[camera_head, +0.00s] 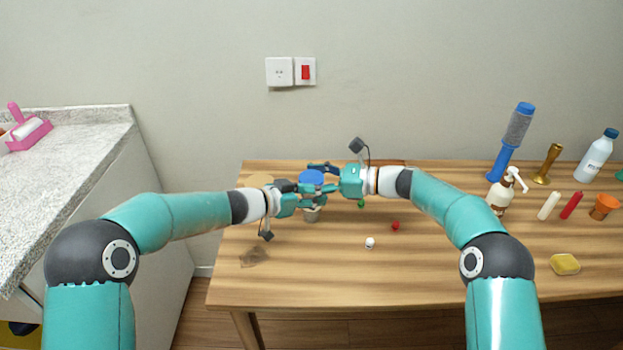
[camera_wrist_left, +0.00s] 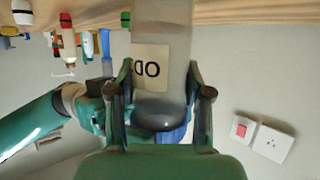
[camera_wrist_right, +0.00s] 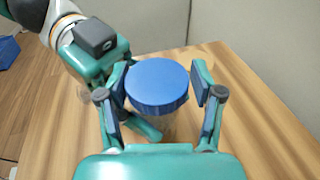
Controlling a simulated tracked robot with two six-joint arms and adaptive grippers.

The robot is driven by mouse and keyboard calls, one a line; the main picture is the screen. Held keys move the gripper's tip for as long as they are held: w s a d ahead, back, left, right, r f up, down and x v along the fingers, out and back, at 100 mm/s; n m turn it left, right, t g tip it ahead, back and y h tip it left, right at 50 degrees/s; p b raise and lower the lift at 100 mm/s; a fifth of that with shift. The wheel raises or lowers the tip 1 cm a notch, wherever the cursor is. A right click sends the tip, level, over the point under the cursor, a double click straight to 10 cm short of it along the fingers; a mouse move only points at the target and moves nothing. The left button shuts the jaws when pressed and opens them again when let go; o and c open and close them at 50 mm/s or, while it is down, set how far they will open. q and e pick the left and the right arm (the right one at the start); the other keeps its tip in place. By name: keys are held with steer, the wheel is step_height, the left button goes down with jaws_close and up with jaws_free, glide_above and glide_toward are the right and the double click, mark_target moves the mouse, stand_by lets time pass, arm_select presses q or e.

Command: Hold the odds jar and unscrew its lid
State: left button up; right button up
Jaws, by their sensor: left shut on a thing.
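The odds jar (camera_head: 312,215) is a pale, clear-looking jar with a blue lid (camera_head: 311,177), upright above the left part of the wooden table. My left gripper (camera_head: 318,196) is shut on the jar's body from the left. My right gripper (camera_wrist_right: 160,88) is open, with one finger on each side of the lid (camera_wrist_right: 158,82); a narrow gap shows on the right side. Whether the lid is loose cannot be seen.
A green ball (camera_head: 361,204), a red ball (camera_head: 395,225) and a small white item (camera_head: 370,242) lie on the table (camera_head: 310,275). A pump bottle (camera_head: 497,198), candles (camera_head: 571,205) and a yellow sponge (camera_head: 565,264) stand or lie at the right. The table's front middle is clear.

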steer(key=o, duration=0.3)
steer(key=m+t, duration=0.1)
steer(key=m+t+h, duration=0.1)
steer(key=t, duration=0.1)
steer(key=m+t+h, duration=0.1)
steer(key=shift+s+a+m+t, duration=0.1)
steer(key=shift+s+m+t, duration=0.15)
steer(key=shift+m+t, duration=0.05)
steer(key=shift+w+m+t+h, duration=0.1)
steer(key=shift+m+t+h, duration=1)
steer(key=shift+m+t, duration=0.15)
steer(key=shift+c, duration=0.2)
steer(key=c, duration=1.4)
steer(key=shift+w+d+n+g+y, duration=0.1)
steer(key=shift+d+n+g+y, duration=0.05)
steer(key=shift+n+g+y, duration=0.35)
steer(key=shift+w+d+n+g+y, duration=0.1)
steer(key=shift+n+g+y, duration=0.3)
steer(key=shift+n, duration=0.15)
steer(key=shift+n+g+y, duration=0.6)
steer(key=shift+n+g, duration=0.4)
steer(key=shift+g, duration=0.35)
steer(key=shift+n+g+y, duration=0.6)
steer(key=shift+n+g, duration=0.4)
steer(key=shift+g, duration=0.3)
